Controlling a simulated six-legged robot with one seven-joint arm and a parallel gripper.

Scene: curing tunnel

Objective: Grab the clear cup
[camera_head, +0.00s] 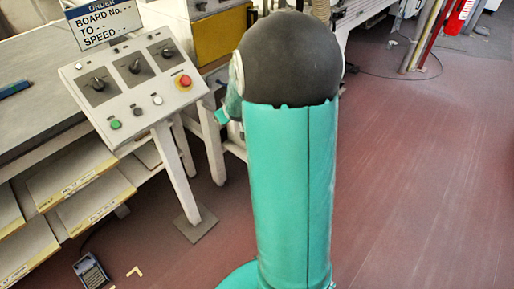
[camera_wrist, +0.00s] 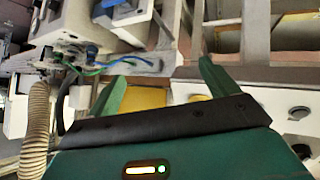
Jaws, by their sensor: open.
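I do not see a clear cup in either view. My gripper (camera_wrist: 162,84) shows in the wrist view. Its two green fingers stand well apart, with no object visible between them. Behind the fingers are a yellow surface and pale machine parts. In the head view my teal arm with its dark rounded joint fills the middle and hides part of the scene; the gripper fingers cannot be made out there.
A control panel (camera_head: 133,80) with knobs and a red button stands on a post at the left. Shelves (camera_head: 75,185) sit below a grey worktop (camera_head: 30,100). A calculator-like device (camera_head: 91,270) lies low at the left. The reddish floor (camera_head: 430,180) is clear at the right.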

